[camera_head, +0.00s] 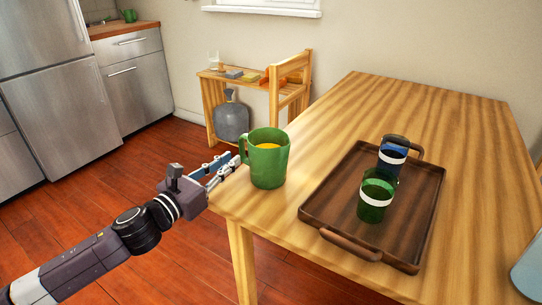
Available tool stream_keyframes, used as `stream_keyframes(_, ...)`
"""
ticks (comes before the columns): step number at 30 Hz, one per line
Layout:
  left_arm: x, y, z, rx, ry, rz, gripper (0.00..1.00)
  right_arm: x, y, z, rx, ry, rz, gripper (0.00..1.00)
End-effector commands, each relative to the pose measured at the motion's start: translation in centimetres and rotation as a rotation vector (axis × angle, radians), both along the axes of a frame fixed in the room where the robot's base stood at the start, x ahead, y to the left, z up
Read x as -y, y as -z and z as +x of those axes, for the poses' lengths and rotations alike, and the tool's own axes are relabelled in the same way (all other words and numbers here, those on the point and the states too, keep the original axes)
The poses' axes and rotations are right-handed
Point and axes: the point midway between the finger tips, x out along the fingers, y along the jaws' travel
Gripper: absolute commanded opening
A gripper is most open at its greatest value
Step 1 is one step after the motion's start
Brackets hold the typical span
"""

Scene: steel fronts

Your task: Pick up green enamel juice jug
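The green enamel juice jug (268,165) stands upright near the left corner of the wooden table, with orange juice inside. Its handle is on its left side, towards my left gripper. My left gripper (233,160) reaches in from the left at the table's edge, its two fingers pointing at the handle with a gap between them. It looks open and holds nothing that I can see. Whether a fingertip touches the handle I cannot tell. My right gripper is not in view.
A dark wooden tray (316,205) right of the jug holds a green white-banded cup (376,199) and a dark blue white-banded cup (393,154). A pale blue object (526,270) is cut off at the right. The table's far part is clear. A wooden shelf (288,91) stands behind.

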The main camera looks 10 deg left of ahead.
Motion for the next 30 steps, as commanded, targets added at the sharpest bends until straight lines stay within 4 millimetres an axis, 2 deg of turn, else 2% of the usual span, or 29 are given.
stream_keyframes(11,0.8,0.1,2.3,-0.001,0.0,-0.004,0.14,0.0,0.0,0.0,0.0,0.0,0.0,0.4)
stream_keyframes(21,2.0,0.3,5.9,-0.001,-0.001,-0.004,0.14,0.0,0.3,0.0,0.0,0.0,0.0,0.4)
stream_keyframes(30,2.2,0.4,6.3,-0.002,0.0,-0.002,0.14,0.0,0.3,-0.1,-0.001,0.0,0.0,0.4)
